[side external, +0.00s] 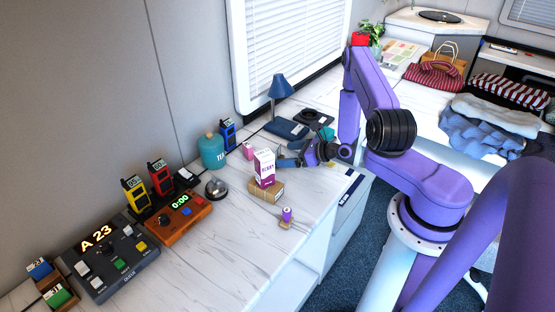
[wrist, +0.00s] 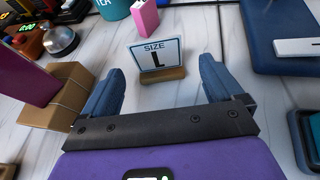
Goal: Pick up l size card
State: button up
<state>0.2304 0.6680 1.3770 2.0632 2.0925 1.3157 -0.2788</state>
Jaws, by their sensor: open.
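The L size card (wrist: 155,52) is a small white sign with a blue border reading "SIZE L", upright in a wooden stand (wrist: 162,75) on the marble counter. My gripper (wrist: 162,78) is open, its two blue fingers spread to either side of the card, nearer the camera than the stand. Nothing is held between them. In the side external view my gripper (side external: 290,155) is low over the counter, behind the purple and white box; I cannot make out the card there.
A purple and white box (side external: 264,166) on a brown carton (side external: 266,191) stands close to my gripper. A pink box (wrist: 145,17), teal canister (side external: 211,151), bell (side external: 216,187) and dark blue case (side external: 286,129) are nearby. The front counter (side external: 235,250) has free room.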

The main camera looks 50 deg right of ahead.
aim_at(278, 150)
jog(key=shift+x, duration=2.35)
jog(key=shift+a+r, duration=0.15)
jog(key=c, duration=1)
jog(key=shift+c, duration=0.2)
jog(key=shift+r, duration=0.1)
jog(key=shift+r, duration=0.8)
jog(key=s+a+r, duration=0.4)
jog(key=s+r, duration=0.7)
jog(key=s, duration=0.2)
